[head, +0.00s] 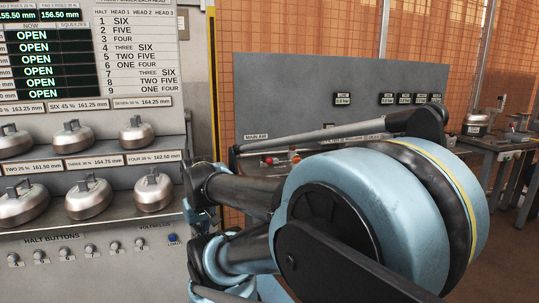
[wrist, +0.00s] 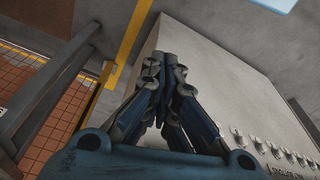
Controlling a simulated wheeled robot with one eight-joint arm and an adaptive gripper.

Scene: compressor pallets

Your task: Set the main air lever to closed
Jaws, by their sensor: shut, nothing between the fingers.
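The grey panel behind my arm carries a "MAIN AIR" label (head: 256,136) in the head view. Small red and orange knobs (head: 293,157) show just below it, partly hidden by my arm. I cannot tell which part there is the main air lever, or how it is set. In the wrist view my gripper (wrist: 166,62) is shut and empty, with its fingertips together in front of a plain grey cabinet side (wrist: 215,75). In the head view the gripper is mostly hidden behind my arm.
A cabinet with shelves of metal weights (head: 72,135) and a row of halt buttons (head: 90,250) stands at the left. A yellow-edged post (head: 212,80) stands between it and the grey panel (head: 300,85). A workbench (head: 500,142) is at the far right.

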